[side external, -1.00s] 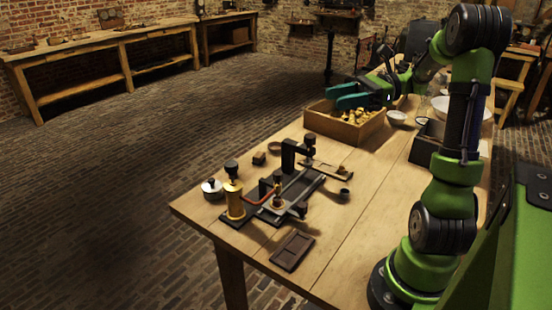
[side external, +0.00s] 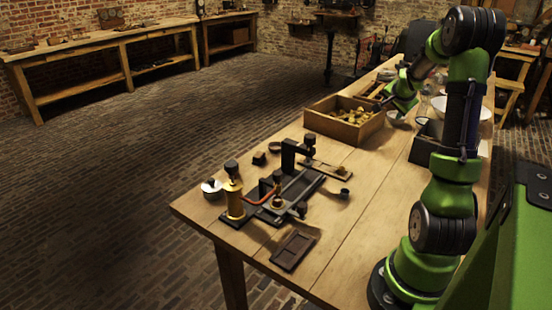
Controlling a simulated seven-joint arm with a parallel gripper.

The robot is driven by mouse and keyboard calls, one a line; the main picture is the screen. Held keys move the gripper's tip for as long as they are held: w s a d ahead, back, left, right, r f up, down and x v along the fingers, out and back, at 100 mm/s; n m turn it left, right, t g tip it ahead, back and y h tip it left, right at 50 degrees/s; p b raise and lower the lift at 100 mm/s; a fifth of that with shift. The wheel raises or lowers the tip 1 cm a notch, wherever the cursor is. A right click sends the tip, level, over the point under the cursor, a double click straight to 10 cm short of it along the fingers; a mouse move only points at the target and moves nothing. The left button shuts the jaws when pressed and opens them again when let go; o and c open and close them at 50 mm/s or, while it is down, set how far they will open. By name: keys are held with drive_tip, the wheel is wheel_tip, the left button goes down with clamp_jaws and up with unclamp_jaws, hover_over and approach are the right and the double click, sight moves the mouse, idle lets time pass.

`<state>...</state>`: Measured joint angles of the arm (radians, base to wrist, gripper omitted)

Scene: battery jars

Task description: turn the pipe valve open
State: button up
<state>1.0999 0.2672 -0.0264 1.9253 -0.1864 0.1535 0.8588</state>
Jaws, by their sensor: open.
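On the near end of the wooden table stands a dark fixture (side external: 297,187) with rails and an upright bracket. At its left is a brass cylinder (side external: 234,201) with a black knob on top. A reddish pipe (side external: 258,196) runs from it toward a small brass fitting (side external: 278,201). I cannot tell which part is the pipe valve or how far it is turned. My gripper (side external: 381,101) is at the far part of the table, beside the wooden crate, well away from the fixture. It is open; its fingers are small, dark and partly hidden, and I see nothing held.
The wooden crate (side external: 335,128) holds several brass pieces. A dark tray (side external: 293,250) lies at the front edge, and a small dark cup (side external: 344,193) stands right of the fixture. A dark box (side external: 424,150) and bowls are farther right. The table's middle is clear.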

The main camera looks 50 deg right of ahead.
sight(278, 178)
drive_tip(key=w+r+n+t+h, duration=0.3)
drive_tip(key=w+r+n+t, duration=0.5)
drive_tip(key=w+r+t, duration=0.5)
drive_tip(key=w+a+r+n+t+y, duration=0.1)
drive_tip(key=a+r+n+t+y, duration=0.15)
drive_tip(key=a+n+y, duration=0.5)
drive_tip(key=w+a+r+n+t+y, duration=0.1)
drive_tip(key=a+r+n+t+y, duration=0.15)
drive_tip(key=a+n+y, duration=0.45)
drive_tip(key=s+a+f+n+g+y, duration=0.2)
drive_tip(key=s+a+n+g+y, duration=0.25)
drive_tip(key=a+g+y, duration=0.2)
drive_tip(key=s+a+f+n+g+y, duration=0.3)
drive_tip(key=a+n+g+y, duration=0.25)
drive_tip(key=a, duration=0.25)
wheel_tip(278, 178, down, 21)
drive_tip(key=x, duration=1.6)
drive_tip(key=shift+w+t, duration=0.3)
